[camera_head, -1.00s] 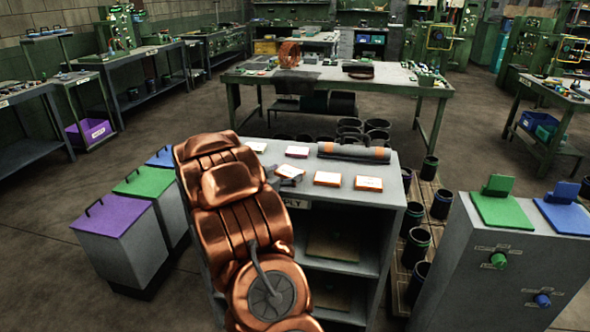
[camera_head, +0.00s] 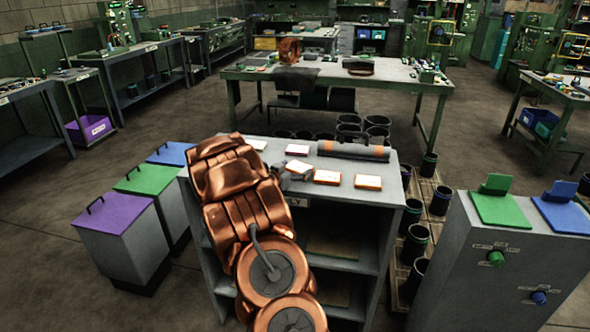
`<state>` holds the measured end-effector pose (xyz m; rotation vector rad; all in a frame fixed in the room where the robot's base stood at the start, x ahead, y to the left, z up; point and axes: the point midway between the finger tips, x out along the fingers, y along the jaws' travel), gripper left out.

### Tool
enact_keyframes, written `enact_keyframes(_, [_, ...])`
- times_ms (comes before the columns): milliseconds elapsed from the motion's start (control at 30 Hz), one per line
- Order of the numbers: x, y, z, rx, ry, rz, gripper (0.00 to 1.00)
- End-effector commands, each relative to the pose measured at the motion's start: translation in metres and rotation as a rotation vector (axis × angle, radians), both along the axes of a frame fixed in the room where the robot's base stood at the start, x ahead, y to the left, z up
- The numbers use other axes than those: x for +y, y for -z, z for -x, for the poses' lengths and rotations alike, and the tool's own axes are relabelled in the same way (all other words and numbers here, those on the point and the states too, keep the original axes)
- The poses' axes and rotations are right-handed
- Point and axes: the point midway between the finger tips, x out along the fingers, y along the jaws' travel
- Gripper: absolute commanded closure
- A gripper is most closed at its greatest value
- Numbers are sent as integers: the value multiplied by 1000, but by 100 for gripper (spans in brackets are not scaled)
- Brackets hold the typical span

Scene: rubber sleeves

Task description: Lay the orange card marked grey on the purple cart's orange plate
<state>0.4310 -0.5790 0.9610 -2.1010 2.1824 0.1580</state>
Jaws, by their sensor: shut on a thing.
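Several small cards with pale faces and orange or reddish edges lie on top of the grey shelf unit (camera_head: 390,165). Among them are a back card (camera_head: 298,150), a middle card (camera_head: 327,177) and a right card (camera_head: 367,182). My gripper (camera_head: 289,180) shows only as a small grey part beyond my copper arm, shut on a tilted orange-edged card (camera_head: 300,168) at the shelf top. Most of the gripper is hidden by the arm. Card markings are too small to read. I see no purple cart with an orange plate.
A grey roll with an orange band (camera_head: 354,151) lies behind the cards. Bins with purple (camera_head: 113,214), green (camera_head: 148,180) and blue lids stand left. A grey cabinet (camera_head: 500,270) with green and blue plates stands right. Dark pots on a pallet fill the gap between.

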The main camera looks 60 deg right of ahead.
Motion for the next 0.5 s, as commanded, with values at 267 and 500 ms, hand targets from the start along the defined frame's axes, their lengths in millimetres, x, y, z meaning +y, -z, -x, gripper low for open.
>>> enact_keyframes(267, [0,3,0,-1,0,-1,5])
enact_keyframes(500, [0,3,0,0,0,0,0])
